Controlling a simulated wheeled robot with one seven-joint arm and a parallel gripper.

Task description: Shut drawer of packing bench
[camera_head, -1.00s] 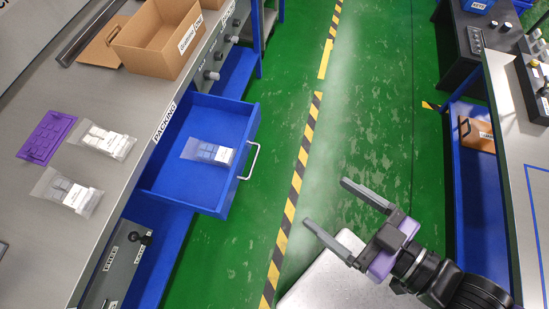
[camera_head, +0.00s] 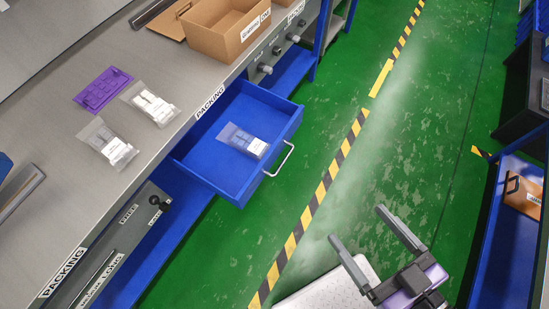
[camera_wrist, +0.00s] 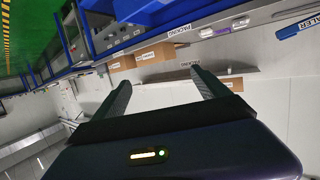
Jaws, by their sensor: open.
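The blue drawer (camera_head: 214,172) of the packing bench (camera_head: 150,85) is pulled out over the floor in the head view. A clear bag with a white label (camera_head: 243,141) lies inside it. A silver bar handle (camera_head: 281,160) is on its front. My gripper (camera_head: 358,230) is open and empty, to the right of and below the drawer in the picture, clear of the handle. In the wrist view the two fingers (camera_wrist: 162,88) are apart with nothing between them.
An open cardboard box (camera_head: 225,30), a purple tray (camera_head: 103,90) and two clear bags (camera_head: 150,103) are on the bench top. Green floor with a striped line (camera_head: 330,178) lies between drawer and gripper, free of objects. Another blue bench (camera_head: 500,230) stands at the right.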

